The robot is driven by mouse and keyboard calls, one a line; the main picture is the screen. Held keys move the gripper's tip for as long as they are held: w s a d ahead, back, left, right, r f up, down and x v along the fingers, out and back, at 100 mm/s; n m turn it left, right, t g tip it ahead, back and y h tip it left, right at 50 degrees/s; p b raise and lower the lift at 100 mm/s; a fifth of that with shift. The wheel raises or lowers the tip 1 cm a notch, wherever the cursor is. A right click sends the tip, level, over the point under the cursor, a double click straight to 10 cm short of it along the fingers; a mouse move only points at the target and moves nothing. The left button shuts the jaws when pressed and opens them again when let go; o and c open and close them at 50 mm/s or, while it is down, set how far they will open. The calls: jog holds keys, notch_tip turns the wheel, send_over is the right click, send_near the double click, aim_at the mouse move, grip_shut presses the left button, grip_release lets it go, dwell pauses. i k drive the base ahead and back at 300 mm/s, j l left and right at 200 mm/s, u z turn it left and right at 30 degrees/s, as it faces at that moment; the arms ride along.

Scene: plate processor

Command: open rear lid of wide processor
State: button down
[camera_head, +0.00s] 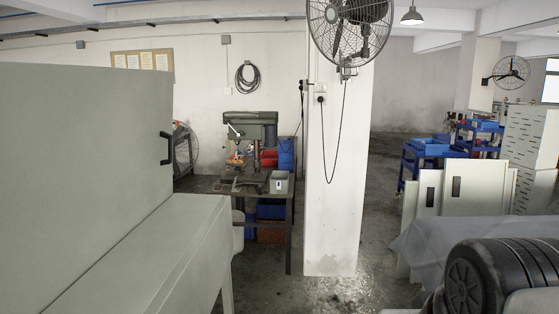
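A large pale grey cabinet (80,150) fills the left side of the head view, probably the wide processor. Its upper part is a tall box, and a lower flat-topped section (165,235) runs along its right side. A black handle (166,148) sits on the right edge of the tall part. No open gap shows on the visible faces, but I cannot tell which panel is the rear lid. The cabinet's left side is cut off by the frame.
A white pillar (338,190) with a fan (350,25) stands mid-view. A drill press (250,145) stands on a bench behind the cabinet. Pale panels (474,193) and a draped sheet (420,238) are at right. Black wheel-like shapes (487,275) fill the lower right. Floor shows around the pillar.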

aim_at(86, 151)
jog(key=i+u, duration=0.1)
jog(key=i, duration=0.4)
jog(key=i+l+u, duration=0.15)
jog(key=i, duration=0.35)
jog(key=i+l+u, duration=0.1)
jog(key=i, duration=0.4)
jog(key=i+u, duration=0.25)
jog(key=u, duration=0.25)
jog(key=i+l+u, duration=0.2)
jog(key=u, duration=0.25)
jog(key=i+l+u, duration=0.25)
jog(key=u, duration=0.25)
